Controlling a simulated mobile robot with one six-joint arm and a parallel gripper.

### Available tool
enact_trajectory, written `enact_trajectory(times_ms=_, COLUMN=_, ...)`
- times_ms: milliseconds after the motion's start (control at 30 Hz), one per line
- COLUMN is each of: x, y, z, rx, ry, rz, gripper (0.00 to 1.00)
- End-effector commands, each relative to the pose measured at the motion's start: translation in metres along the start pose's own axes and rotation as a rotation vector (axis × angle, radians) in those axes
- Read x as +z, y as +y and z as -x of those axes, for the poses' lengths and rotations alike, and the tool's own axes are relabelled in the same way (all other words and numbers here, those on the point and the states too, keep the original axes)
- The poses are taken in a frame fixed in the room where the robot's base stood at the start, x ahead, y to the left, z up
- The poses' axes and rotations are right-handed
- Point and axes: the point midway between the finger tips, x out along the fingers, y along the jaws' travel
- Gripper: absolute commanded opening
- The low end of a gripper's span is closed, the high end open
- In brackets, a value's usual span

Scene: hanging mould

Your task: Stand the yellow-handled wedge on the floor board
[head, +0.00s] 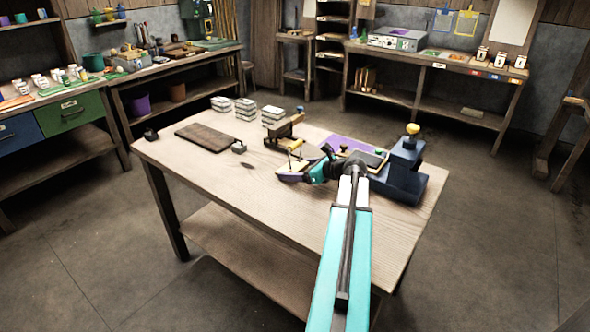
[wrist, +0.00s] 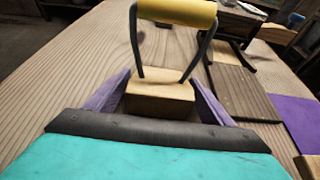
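The wedge is a pale wooden block (wrist: 160,96) with a dark wire hoop and a yellow handle (wrist: 177,12); its handle also shows in the head view (head: 296,144). My gripper (wrist: 158,100) has its purple fingers on both sides of the block and appears shut on it. The handle is up. The wedge seems to be above the table, as a separate dark shadow shows to its left. A dark flat board (wrist: 242,92) lies to the right in the wrist view, seemingly the floor board, beside a small wooden stand (head: 285,130). The block's underside is hidden.
The table (head: 215,180) also bears a dark slab (head: 205,137), stacks of pale blocks (head: 246,108), a purple mat (wrist: 296,118) and a dark blue stepped block (head: 402,175) at the right. The front left of the table is clear.

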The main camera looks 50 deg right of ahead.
Motion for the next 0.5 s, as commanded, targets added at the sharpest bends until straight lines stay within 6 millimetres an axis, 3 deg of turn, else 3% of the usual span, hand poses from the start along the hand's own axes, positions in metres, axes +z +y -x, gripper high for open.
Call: enact_trajectory(times_ms=500, x=0.0027, y=0.0, z=0.0035, rx=-0.001, ry=0.0, rz=0.0, gripper=0.81)
